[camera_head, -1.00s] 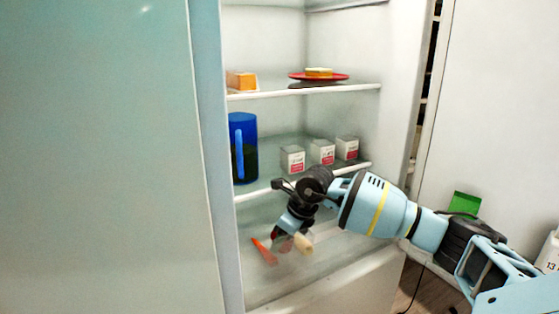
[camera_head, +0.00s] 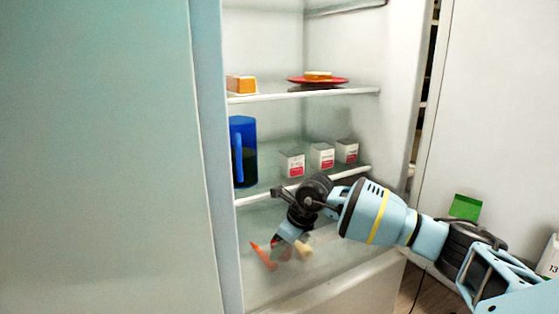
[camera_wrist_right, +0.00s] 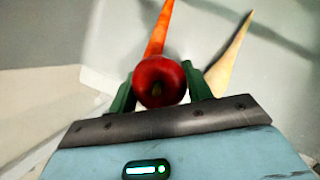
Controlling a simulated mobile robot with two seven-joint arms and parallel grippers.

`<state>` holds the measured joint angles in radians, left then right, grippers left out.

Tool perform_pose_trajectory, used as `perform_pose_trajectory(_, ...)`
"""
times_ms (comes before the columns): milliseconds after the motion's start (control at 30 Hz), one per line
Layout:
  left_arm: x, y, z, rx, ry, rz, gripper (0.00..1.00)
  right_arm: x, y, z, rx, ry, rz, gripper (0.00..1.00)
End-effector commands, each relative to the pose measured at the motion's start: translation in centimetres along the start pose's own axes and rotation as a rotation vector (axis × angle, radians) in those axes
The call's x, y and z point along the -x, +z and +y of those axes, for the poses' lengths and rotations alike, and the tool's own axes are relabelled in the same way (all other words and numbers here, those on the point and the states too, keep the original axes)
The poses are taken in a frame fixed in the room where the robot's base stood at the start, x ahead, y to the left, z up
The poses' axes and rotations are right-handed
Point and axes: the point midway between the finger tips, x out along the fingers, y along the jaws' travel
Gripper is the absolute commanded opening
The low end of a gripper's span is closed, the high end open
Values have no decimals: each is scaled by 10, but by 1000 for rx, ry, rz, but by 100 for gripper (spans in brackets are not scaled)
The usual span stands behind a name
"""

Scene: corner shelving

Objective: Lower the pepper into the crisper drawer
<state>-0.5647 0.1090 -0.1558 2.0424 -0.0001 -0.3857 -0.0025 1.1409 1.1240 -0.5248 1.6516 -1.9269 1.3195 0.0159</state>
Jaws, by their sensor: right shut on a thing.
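The red, round pepper (camera_wrist_right: 159,81) sits between the two dark green fingers of my right gripper (camera_wrist_right: 160,84) in the right wrist view. In the head view my right gripper (camera_head: 282,246) points down into the crisper drawer (camera_head: 325,276) at the bottom of the fridge, and mostly hides the pepper. The right gripper is shut on the pepper. I cannot tell whether the pepper touches the drawer floor. My left gripper is in neither view.
An orange carrot (camera_head: 263,257) and a pale parsnip (camera_head: 303,249) lie in the drawer close to the gripper. Above are a glass shelf with a blue jug (camera_head: 243,150) and several small cartons (camera_head: 322,156), and a higher shelf with a red plate (camera_head: 318,81).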

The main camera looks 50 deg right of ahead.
Motion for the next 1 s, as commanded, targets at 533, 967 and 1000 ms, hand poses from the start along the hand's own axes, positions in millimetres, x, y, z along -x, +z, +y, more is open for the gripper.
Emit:
perform_pose_trajectory(533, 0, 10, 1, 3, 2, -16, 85, -7, -3, 0, 0, 0, 1, 28)
perform_pose_trajectory(967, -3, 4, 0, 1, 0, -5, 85, -7, -3, 0, 0, 0, 1, 73)
perform_pose_trajectory(1000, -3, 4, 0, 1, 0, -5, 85, -7, -3, 0, 0, 0, 1, 75)
